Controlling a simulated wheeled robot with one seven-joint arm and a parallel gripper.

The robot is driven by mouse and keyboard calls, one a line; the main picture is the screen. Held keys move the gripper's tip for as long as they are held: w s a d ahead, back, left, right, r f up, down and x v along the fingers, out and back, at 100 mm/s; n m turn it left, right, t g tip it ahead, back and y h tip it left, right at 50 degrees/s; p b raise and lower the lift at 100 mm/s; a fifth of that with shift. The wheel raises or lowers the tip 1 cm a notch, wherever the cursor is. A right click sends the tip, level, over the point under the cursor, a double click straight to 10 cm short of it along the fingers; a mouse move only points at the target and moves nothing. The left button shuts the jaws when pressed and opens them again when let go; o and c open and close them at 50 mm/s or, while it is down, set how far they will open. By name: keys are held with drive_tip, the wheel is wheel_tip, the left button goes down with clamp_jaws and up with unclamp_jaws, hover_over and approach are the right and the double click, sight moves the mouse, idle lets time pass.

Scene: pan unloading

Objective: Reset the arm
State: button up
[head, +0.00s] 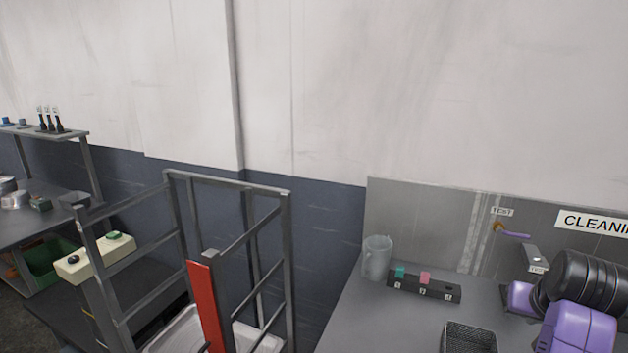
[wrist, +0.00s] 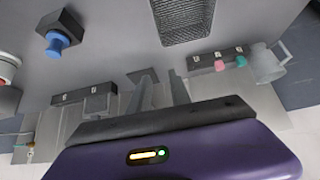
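My gripper (wrist: 161,80) shows in the wrist view as two grey fingers with a clear gap between them. It is open, and I see nothing held in it. It is above the grey bench, with a black mesh basket (wrist: 183,18) beyond the fingertips. In the head view my purple and black arm (head: 582,325) fills the lower right corner. The gripper's fingers are not visible there.
The bench (head: 350,320) carries a grey jug (head: 377,258), a block with pink and teal pieces (head: 424,286) and the mesh basket (head: 470,338). A grey panel (head: 420,215) stands behind. A metal rack cart (head: 285,255) stands left of the bench.

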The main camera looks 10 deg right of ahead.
wheel_tip(320, 180, up, 3)
drive_tip(key=w+d+t+h, duration=0.2)
drive_tip(key=t, duration=0.1)
drive_tip(key=s+a+f+n+t+y+b, duration=0.1)
drive_tip(key=s+a+f+n+t, duration=0.1)
drive_tip(key=s+a+n+t, duration=0.45)
drive_tip(key=s+a+f+n+t+y, duration=0.1)
drive_tip(key=s+a+f+t+y, duration=0.15)
drive_tip(key=s+a, duration=0.8)
drive_tip(key=s+a+f+g+y, duration=0.1)
drive_tip(key=s+a+f, duration=0.2)
drive_tip(key=s+a, duration=0.4)
drive_tip(key=s+a+f+g+y+b, duration=0.1)
drive_tip(key=s+a+f+g+y, duration=0.1)
drive_tip(key=s+a, duration=0.5)
drive_tip(key=s+f, duration=0.1)
drive_tip(key=s, duration=0.5)
drive_tip(key=shift+s+a+f, duration=0.3)
drive_tip(key=shift+s+a, duration=0.05)
drive_tip(key=shift+a, duration=0.05)
